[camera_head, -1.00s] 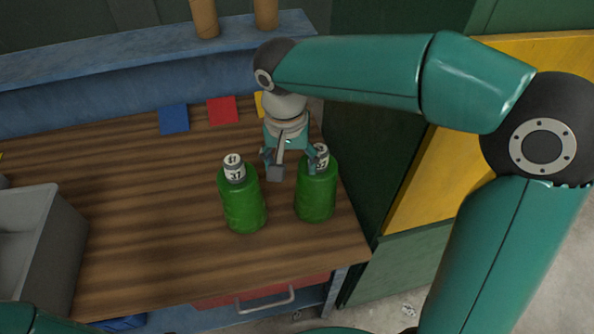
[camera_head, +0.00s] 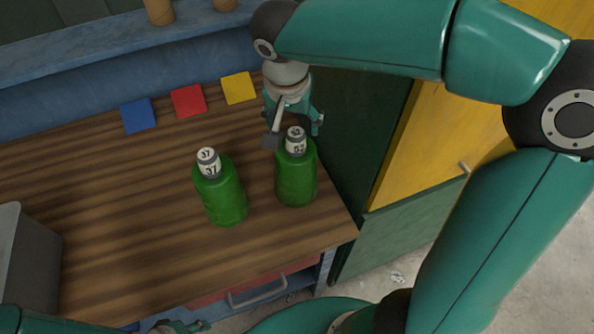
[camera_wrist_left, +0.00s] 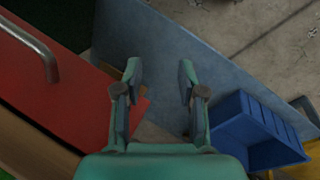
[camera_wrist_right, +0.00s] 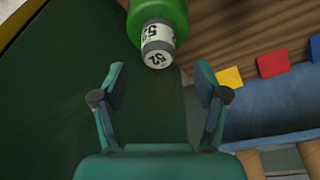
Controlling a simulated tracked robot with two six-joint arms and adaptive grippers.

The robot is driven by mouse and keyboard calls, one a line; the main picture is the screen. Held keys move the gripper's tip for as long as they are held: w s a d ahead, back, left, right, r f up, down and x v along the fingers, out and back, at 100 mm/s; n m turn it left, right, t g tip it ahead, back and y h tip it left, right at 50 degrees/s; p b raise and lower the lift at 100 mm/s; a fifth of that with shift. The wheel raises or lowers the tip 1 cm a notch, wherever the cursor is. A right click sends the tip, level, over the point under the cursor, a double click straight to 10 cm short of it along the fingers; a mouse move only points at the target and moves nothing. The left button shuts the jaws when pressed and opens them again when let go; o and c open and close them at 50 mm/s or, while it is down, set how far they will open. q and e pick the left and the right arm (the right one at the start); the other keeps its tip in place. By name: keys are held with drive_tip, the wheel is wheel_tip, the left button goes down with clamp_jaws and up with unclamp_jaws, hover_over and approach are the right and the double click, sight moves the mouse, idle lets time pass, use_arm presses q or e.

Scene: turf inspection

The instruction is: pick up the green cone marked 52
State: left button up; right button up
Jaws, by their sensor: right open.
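The green object marked 52 (camera_head: 296,179) looks like a bottle with a white, black-numbered neck, not a plain cone. It stands upright near the right end of the wooden bench. It also shows at the top of the right wrist view (camera_wrist_right: 160,20), its labelled neck towards the gripper. A similar green one marked 37 (camera_head: 222,197) stands to its left. My right gripper (camera_head: 295,131) is open and empty, close to the marked-52 neck, which is not between the fingertips in the right wrist view. My left gripper (camera_wrist_left: 158,78) is open and empty, near a red drawer.
Blue (camera_head: 138,115), red (camera_head: 189,100) and yellow (camera_head: 239,88) squares lie along the bench's back. A grey bin (camera_head: 33,262) is at left. A dark green and yellow cabinet (camera_head: 430,140) stands right of the bench. A blue bin (camera_wrist_left: 256,130) is below, in the left wrist view.

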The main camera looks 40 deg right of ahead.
sight(295, 133)
drive_tip(key=shift+p+x, duration=0.5)
drive_tip(key=shift+x, duration=2.25)
drive_tip(key=shift+r, duration=0.1)
clamp_jaws()
